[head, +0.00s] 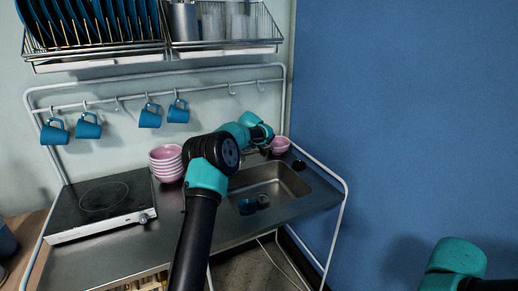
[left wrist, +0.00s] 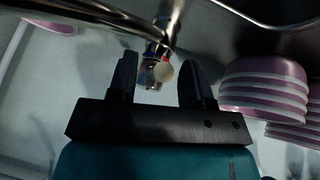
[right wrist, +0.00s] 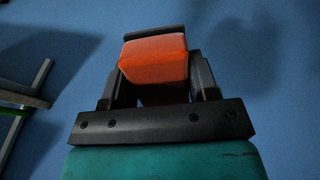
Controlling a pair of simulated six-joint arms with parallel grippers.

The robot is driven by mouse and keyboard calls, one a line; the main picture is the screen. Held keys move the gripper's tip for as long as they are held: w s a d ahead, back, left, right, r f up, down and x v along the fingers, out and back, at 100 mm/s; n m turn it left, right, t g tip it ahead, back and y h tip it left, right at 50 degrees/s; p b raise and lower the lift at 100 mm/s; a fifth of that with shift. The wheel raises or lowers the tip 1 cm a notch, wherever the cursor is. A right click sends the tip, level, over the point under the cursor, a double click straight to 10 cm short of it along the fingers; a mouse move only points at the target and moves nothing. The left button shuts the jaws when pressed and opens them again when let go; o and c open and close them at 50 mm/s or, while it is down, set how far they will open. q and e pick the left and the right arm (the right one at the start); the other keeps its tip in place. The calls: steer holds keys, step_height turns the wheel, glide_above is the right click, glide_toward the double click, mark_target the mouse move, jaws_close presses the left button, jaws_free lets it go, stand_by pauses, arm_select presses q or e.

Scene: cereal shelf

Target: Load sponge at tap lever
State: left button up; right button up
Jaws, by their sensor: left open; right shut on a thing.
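The tap (left wrist: 158,52) is chrome with a small red and blue mark and a pale round lever end (left wrist: 163,72). In the left wrist view it lies between the spread fingers of my left gripper (left wrist: 158,78). That gripper is open; I cannot tell if a finger touches the lever. In the head view my left gripper (head: 264,136) is behind the sink, and the tap is mostly hidden. The orange sponge (right wrist: 153,60) is held between the fingers of my right gripper (right wrist: 153,85). The sponge is not visible in the head view.
A cooktop (head: 95,208) is at left. Blue mugs (head: 150,116) hang below a dish rack (head: 100,57). My right arm is beside the blue wall (head: 420,120).

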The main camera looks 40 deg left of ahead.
arm_select(q)
steer(key=v, duration=1.1)
steer(key=shift+r, duration=0.1)
